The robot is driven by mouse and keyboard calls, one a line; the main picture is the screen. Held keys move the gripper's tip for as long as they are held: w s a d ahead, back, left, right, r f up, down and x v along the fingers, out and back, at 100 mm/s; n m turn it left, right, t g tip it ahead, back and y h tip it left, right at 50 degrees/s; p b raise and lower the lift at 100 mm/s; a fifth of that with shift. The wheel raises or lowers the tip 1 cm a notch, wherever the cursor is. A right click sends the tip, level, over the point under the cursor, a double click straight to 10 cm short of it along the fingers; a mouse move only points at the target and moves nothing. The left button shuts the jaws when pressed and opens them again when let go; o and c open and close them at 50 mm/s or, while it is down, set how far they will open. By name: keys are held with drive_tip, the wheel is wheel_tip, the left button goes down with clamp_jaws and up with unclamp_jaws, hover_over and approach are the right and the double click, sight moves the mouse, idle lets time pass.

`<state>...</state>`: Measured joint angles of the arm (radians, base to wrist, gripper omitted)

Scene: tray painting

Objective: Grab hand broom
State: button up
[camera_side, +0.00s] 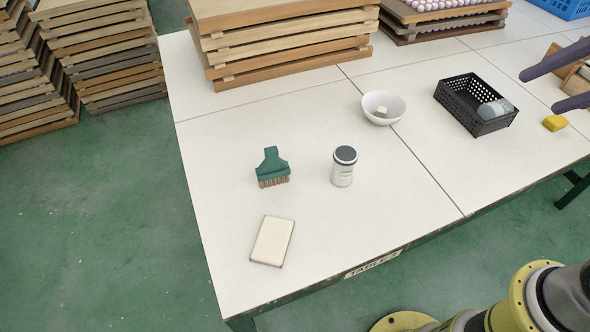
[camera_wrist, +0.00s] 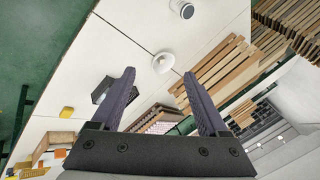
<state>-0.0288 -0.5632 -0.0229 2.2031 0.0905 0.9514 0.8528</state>
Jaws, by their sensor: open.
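The hand broom (camera_side: 272,168) has a green handle and body with brown bristles. It stands on the white table, left of a grey-lidded canister, in the side view. I cannot make it out in the wrist view. My gripper (camera_wrist: 158,82) shows in the wrist view with its two dark purple fingers wide apart and nothing between them. In the side view only its fingers (camera_side: 556,81) show at the right edge, far to the right of the broom and above the table.
The canister (camera_side: 343,167) stands right of the broom; a cream block (camera_side: 272,241) lies in front. A white bowl (camera_side: 383,107), black basket (camera_side: 476,105) and yellow block (camera_side: 555,123) are farther right. Stacked wooden trays (camera_side: 285,40) stand behind. The table around the broom is clear.

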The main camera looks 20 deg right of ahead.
drive_tip(key=w+a+r+m+g+y, duration=0.1)
drive_tip(key=w+a+r+m, duration=0.15)
drive_tip(key=w, duration=0.45)
drive_tip(key=w+a+r+m+y, duration=0.1)
drive_tip(key=w+a+m, duration=0.25)
drive_tip(key=w, duration=0.25)
drive_tip(key=m+g+y, duration=0.1)
drive_tip(key=m+g, duration=0.3)
hover_over(277, 149)
drive_tip(key=w+d, duration=0.1)
drive_tip(key=d, duration=0.6)
wheel_tip(277, 149, down, 17)
drive_tip(key=shift+n+g+h, duration=0.3)
drive_tip(key=shift+n+g, duration=0.1)
drive_tip(key=shift+g, duration=0.3)
drive_tip(key=x, duration=0.6)
drive_tip(key=a+x, duration=0.1)
drive_tip(key=x, duration=0.5)
drive_tip(key=s+x, duration=0.1)
drive_tip(key=x, duration=0.4)
drive_tip(key=shift+s+a+f, duration=0.1)
drive_tip(key=shift+a, duration=0.35)
drive_tip(key=shift+a+x, duration=0.15)
drive_tip(key=shift+x, duration=1.35)
drive_tip(key=shift+a+x, duration=0.15)
drive_tip(key=shift+x, duration=1.4)
clamp_jaws()
